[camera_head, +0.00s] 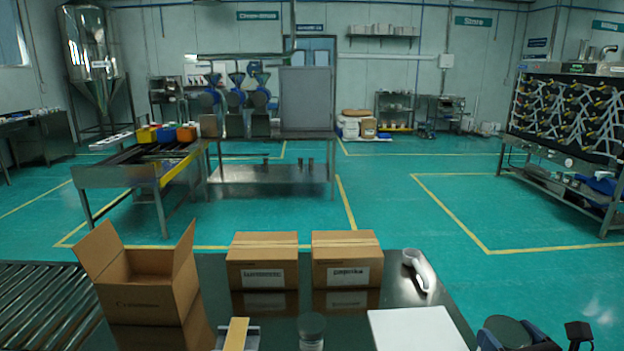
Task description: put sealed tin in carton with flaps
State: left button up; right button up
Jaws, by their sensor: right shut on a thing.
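The open carton with flaps (150,300) stands at the lower left on the steel table, next to the roller conveyor, with its flaps spread and its inside partly visible. My right gripper (508,338) is at the bottom right edge, right of the white board and well away from the carton. It is shut on a round item with a flat dark green top (507,330), which looks like the sealed tin; its lower part is cut off by the frame. My left gripper is not in view.
Two closed cartons (262,262) (346,262) stand at the table's back. A lidded jar (312,330), a small stand with a tan strip (236,335), a white scoop (419,270) and a white board (415,328) are on the table. The roller conveyor (45,305) lies left.

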jog(key=shift+s+d+f+m+h, duration=0.15)
jog(key=shift+s+f+h, duration=0.15)
jog(key=shift+f, duration=0.25)
jog(key=shift+s+d+f+m+h, duration=0.1)
jog(key=shift+s+f+m+h, duration=0.1)
jog(key=shift+s+f, duration=0.3)
jog(key=a, duration=0.3)
jog(key=shift+w+a+f, duration=0.1)
jog(key=shift+a+f, duration=0.1)
jog(key=shift+f, duration=0.2)
jog(key=a+h, duration=0.1)
jog(key=a, duration=0.9)
jog(key=shift+w+m+h, duration=0.25)
jog(key=shift+m+h, duration=0.05)
jog(key=shift+m, duration=0.15)
